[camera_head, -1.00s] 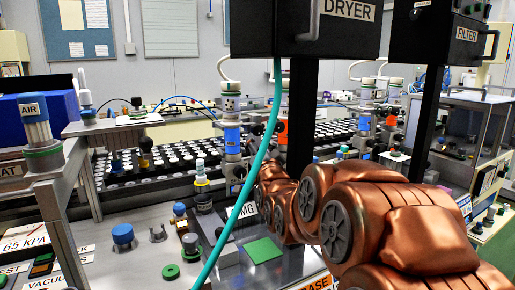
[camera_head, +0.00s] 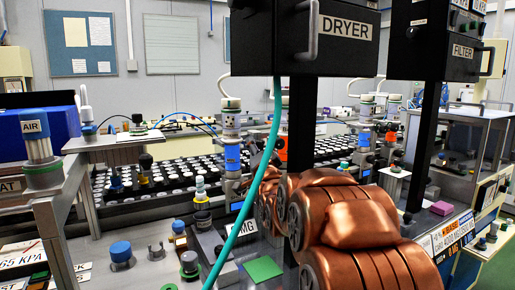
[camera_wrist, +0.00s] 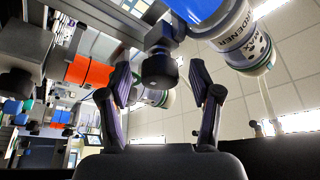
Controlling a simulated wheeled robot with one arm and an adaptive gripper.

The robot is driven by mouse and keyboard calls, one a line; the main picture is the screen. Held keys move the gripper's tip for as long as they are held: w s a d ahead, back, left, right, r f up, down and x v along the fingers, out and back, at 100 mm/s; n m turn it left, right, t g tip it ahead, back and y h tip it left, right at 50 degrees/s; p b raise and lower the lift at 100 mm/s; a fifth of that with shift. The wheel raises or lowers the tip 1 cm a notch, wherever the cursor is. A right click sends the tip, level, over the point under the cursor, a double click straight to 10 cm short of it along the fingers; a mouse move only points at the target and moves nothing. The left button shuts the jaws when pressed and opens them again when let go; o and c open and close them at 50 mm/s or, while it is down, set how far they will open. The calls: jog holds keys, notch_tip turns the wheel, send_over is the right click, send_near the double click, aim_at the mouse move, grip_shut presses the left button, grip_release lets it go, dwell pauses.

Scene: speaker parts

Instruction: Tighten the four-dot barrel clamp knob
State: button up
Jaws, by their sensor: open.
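In the wrist view a black clamp knob (camera_wrist: 160,68) hangs on a short stem beside a blue barrel (camera_wrist: 196,8) with a white lettered band. My gripper (camera_wrist: 159,82) is open, one finger on each side of the knob, with visible gaps. In the head view a blue barrel (camera_head: 232,157) stands upright under a white cap with dark dots (camera_head: 231,104). I cannot count the dots surely. My copper arm reaches just right of this barrel; the fingers and knob are hard to make out there, partly behind the teal hose.
An orange-banded barrel (camera_wrist: 88,70) shows left of my gripper in the wrist view. In the head view the teal hose (camera_head: 247,205) hangs before my arm, below the black DRYER box (camera_head: 328,32). Racks of white-capped vials (camera_head: 150,175) stand behind. A green pad (camera_head: 263,269) lies in front.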

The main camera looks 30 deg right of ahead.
jog(key=shift+w+d+r, duration=0.1)
jog(key=shift+w, duration=0.3)
jog(key=shift+c, duration=0.4)
jog(key=c, duration=1.1)
jog(key=shift+m, duration=0.4)
